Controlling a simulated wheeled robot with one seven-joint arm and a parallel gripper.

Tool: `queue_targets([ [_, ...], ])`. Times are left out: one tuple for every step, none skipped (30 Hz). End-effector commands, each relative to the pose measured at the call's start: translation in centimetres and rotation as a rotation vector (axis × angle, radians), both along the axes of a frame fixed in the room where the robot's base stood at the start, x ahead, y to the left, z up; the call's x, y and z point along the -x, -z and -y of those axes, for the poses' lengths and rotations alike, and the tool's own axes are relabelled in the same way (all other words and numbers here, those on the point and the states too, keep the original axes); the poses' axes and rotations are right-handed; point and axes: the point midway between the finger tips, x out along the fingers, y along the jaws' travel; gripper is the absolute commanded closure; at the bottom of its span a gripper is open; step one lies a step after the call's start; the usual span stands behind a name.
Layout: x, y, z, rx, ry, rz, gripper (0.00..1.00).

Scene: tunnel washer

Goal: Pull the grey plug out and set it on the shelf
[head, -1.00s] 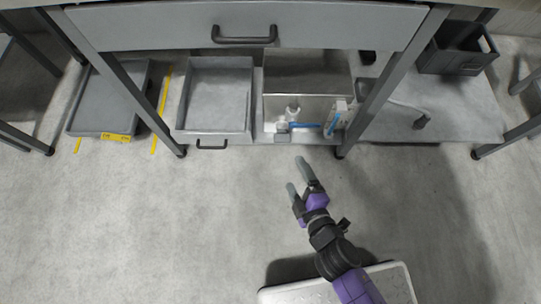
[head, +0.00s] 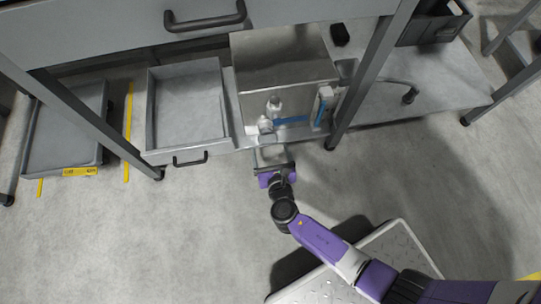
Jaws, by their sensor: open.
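The grey plug (head: 266,125) appears as a small pale piece at the lower front of a metal box (head: 285,62), just below a white fitting (head: 273,106). My gripper (head: 272,155) is open and empty just in front of the plug, its fingers pointing toward the box. A small gap seems to lie between the fingertips and the plug, but I cannot tell for certain. The low grey shelf (head: 440,82) runs under the table, to the right of the box.
A blue handle (head: 292,120) and a white-and-blue upright part (head: 323,106) sit right of the plug. A table leg (head: 370,80) stands right of the box. An open grey drawer tray (head: 189,105) is at left. A dark crate (head: 432,24) is at back right.

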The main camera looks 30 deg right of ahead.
Motion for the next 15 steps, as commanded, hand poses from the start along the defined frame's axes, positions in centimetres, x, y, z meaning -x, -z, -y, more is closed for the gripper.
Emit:
queue_targets([
  [-0.8, 0.7, 0.3, -0.001, 0.003, 0.001, 0.13],
  [-1.2, 0.9, 0.4, -0.001, 0.002, 0.001, 0.13],
  [-1.7, 1.1, 0.6, -0.002, 0.003, 0.002, 0.13],
  [-2.1, 1.3, 0.7, -0.002, 0.003, 0.002, 0.13],
  [-2.5, 1.4, 0.8, -0.003, 0.002, 0.002, 0.13],
  [-2.9, 1.6, 0.9, -0.004, 0.002, 0.001, 0.13],
  [-3.3, 1.8, 1.0, -0.003, 0.001, 0.001, 0.13],
  [-3.6, 1.8, 1.1, -0.003, 0.001, 0.001, 0.13],
  [-3.9, 2.0, 1.3, -0.002, 0.002, 0.001, 0.13],
  [-4.1, 2.0, 1.4, -0.002, 0.002, 0.001, 0.13],
  [-4.3, 2.1, 1.4, -0.003, 0.001, 0.001, 0.13],
  [-4.5, 2.2, 1.5, -0.003, 0.001, 0.0, 0.13],
  [-4.6, 2.2, 1.6, -0.003, 0.001, 0.0, 0.13],
  [-4.7, 2.2, 1.6, -0.003, 0.001, 0.0, 0.13],
  [-4.8, 2.2, 1.6, -0.003, 0.001, 0.0, 0.13],
])
